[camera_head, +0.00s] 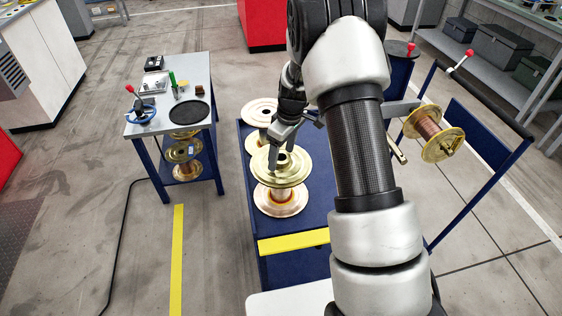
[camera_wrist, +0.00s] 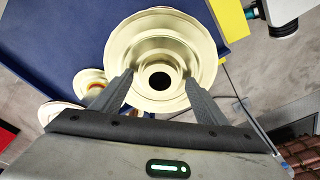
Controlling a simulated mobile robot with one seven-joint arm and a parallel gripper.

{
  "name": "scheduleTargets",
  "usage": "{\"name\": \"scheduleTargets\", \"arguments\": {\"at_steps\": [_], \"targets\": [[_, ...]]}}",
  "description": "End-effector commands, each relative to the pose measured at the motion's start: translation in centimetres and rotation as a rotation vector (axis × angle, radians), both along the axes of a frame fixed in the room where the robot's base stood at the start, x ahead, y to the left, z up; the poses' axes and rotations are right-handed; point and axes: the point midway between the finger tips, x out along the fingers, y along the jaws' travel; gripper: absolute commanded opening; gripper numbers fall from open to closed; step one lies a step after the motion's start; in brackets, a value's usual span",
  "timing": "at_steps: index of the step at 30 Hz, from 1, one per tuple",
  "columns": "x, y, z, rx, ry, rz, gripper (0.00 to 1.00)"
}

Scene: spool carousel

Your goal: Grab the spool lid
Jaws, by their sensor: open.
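The spool lid (camera_head: 293,176) is a pale gold round flange with a raised hub and a dark centre hole. It lies level on top of a copper-wound spool (camera_head: 281,203) that stands upright on the blue cart. In the wrist view the lid (camera_wrist: 150,32) fills the upper middle. My gripper (camera_wrist: 160,76) is open, with one finger on each side of the hub and its hole. Nothing is held. In the head view my gripper (camera_head: 279,158) is right over the lid; whether the fingers touch the hub I cannot tell.
Other spools (camera_head: 262,108) stand behind on the blue cart (camera_head: 312,215). A grey side table (camera_head: 146,126) with a blue handwheel and a black disc is at left. A copper spool (camera_head: 426,128) hangs on a carousel at right. The cart's front edge is yellow.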

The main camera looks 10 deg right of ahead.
Motion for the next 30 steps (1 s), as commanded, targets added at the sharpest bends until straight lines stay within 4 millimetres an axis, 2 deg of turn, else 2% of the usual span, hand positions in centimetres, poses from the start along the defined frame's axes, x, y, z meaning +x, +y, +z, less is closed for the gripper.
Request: {"name": "scheduleTargets", "arguments": {"at_steps": [2, 13, 20, 23, 30], "targets": [[0.0, 0.0, 0.0, 0.0, 0.0, 0.0, 0.67], [0.0, 0.0, 0.1, 0.0, 0.0, 0.0, 0.05], [0.1, 0.0, 0.3, 0.0, -0.003, 0.001, 0.05], [0.1, 0.0, 1.0, 0.0, -0.004, 0.002, 0.05], [0.2, 0.0, 5.4, 0.0, -0.007, 0.001, 0.05]]}}
